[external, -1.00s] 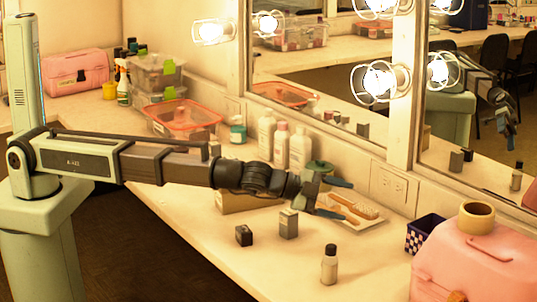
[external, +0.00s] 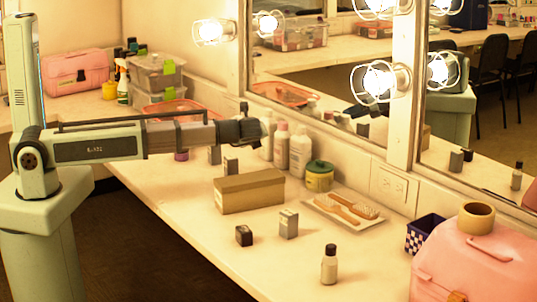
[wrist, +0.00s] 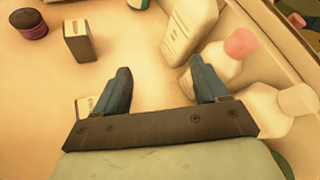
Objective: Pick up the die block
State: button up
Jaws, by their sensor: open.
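No block with clear die spots shows, so I cannot tell for sure which thing is the die block. A small dark cube (external: 244,235) stands on the front part of the counter, left of a taller grey box (external: 288,223). My gripper (wrist: 160,75) is open and empty in the wrist view, with its blue fingers apart over bare counter. In the external view its fingers are hidden behind my wrist. A grey box (wrist: 80,42) stands ahead and left of the fingers. A second small box (wrist: 87,106) is partly hidden beside the left finger.
White bottles (wrist: 196,28) crowd the right finger, one with a pink cap (wrist: 240,43). A purple-dark jar (wrist: 28,22) is far left. A cardboard box (external: 248,193), green-lidded jar (external: 319,178), brush tray (external: 372,224) and small bottle (external: 329,266) stand on the counter.

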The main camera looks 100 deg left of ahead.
aim_at(215, 153)
jog(key=s+a+g, duration=0.2)
jog(key=s, duration=0.3)
jog(key=s+a+g, duration=0.2)
jog(key=s, duration=0.2)
jog(key=s+a+g+h, duration=0.1)
jog(key=s+a, duration=0.1)
jog(key=s, duration=0.3)
jog(key=shift+s+a+r+g, duration=0.25)
jog(key=shift+s+a+g, duration=0.05)
jog(key=shift+a+g, duration=0.1)
jog(key=shift+f, duration=3.2)
jog(key=shift+f+x, duration=0.2)
jog(key=shift+x, duration=0.9)
jog(key=shift+s+a+f, duration=0.2)
jog(key=shift+a, duration=0.05)
jog(key=c, duration=1.2)
